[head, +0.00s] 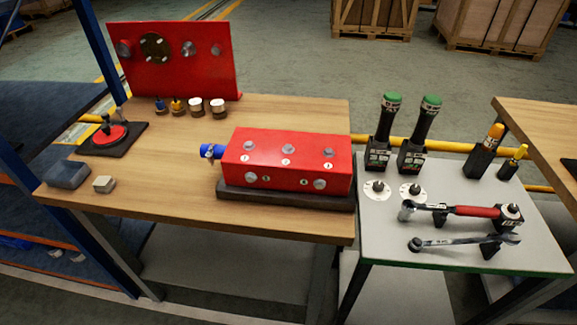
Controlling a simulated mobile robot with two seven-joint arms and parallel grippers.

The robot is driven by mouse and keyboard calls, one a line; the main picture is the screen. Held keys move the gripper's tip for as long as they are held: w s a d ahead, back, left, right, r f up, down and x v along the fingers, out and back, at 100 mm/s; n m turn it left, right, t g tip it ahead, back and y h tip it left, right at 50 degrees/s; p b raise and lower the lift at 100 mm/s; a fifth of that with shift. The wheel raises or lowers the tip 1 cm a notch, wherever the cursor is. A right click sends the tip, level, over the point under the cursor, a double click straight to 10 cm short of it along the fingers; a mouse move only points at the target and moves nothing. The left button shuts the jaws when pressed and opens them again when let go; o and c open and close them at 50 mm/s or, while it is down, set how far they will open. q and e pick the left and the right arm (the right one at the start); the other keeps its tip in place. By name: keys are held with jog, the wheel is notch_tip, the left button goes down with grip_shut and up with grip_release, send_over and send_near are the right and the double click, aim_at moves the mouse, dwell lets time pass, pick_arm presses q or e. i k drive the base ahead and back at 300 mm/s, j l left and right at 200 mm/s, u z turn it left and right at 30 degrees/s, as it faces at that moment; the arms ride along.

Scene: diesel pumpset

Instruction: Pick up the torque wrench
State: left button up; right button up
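A wrench with a red grip (477,211), which looks like the torque wrench, lies across small dark supports on the grey-topped table (375,225) at the right. Its round head points left and its handle end points right. A second, dark metal wrench (460,242) rests on supports in front of it, nearer the table's front edge. The two wrenches are apart. Neither of my grippers shows in the head view, so nothing is seen touching either wrench.
Two green-topped black tools (388,130) and two yellow-topped tools (487,150) stand behind the wrenches. Two round white-based pieces (377,190) sit to the left. A red block (285,160) stands on the wooden bench (180,195). A yellow rail (440,150) runs behind.

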aim_at(499, 212)
jog(key=z, duration=1.45)
